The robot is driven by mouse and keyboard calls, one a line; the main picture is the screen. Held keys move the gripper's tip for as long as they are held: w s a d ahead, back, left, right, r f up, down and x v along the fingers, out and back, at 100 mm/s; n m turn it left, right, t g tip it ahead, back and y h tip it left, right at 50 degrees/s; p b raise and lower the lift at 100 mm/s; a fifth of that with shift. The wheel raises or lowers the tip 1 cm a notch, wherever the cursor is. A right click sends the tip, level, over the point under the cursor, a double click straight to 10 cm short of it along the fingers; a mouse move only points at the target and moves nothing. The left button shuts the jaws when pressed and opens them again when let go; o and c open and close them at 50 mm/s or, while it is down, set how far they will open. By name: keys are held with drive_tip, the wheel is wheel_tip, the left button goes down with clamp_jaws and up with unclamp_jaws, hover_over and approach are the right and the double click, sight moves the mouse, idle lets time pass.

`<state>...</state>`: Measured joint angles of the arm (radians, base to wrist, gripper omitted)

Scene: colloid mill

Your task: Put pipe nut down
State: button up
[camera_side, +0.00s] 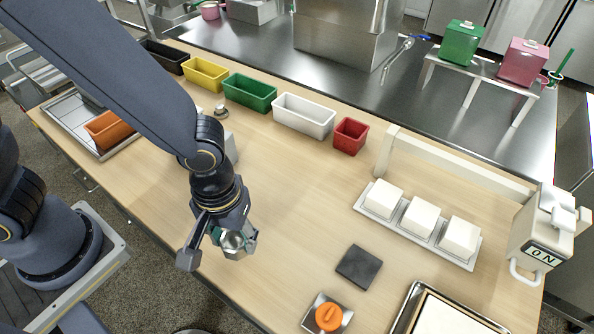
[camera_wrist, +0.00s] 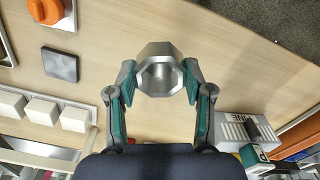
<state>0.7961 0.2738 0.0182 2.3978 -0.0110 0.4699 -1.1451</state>
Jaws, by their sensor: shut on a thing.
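The pipe nut is a silver metal ring with a faceted outside. It shows in the wrist view (camera_wrist: 160,70) between the two fingers of my gripper (camera_wrist: 159,82), which are shut on it from both sides. In the side view the nut (camera_side: 233,241) is held at the end of my gripper (camera_side: 236,243), over the left front part of the wooden table (camera_side: 300,220). Its bottom is hidden, so I cannot tell how far above the table it is.
A dark square pad (camera_side: 359,266) and an orange knob (camera_side: 328,316) on a metal plate are to the right. White blocks (camera_side: 422,219) sit on a tray farther right. Coloured bins, including a green one (camera_side: 249,93), line the back. A grey box marked FINE (camera_wrist: 243,128) is near my gripper.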

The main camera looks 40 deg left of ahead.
drive_tip(key=shift+w+d+r+m, duration=0.1)
drive_tip(key=shift+d+r+m, duration=0.05)
drive_tip(key=shift+m, duration=0.25)
drive_tip(key=shift+n, duration=0.5)
drive_tip(key=w+a+f, duration=0.3)
drive_tip(key=w, duration=0.1)
drive_tip(key=w+a+f, duration=0.2)
drive_tip(key=w+a, duration=0.2)
drive_tip(key=w, duration=0.1)
drive_tip(key=w+a+f, duration=0.3)
drive_tip(key=w+a, duration=0.1)
drive_tip(key=shift+w+f, duration=0.2)
drive_tip(key=shift+f, duration=2.3)
drive_tip(key=o, duration=1.2)
drive_tip(key=shift+f, duration=0.1)
drive_tip(key=shift+o, duration=0.2)
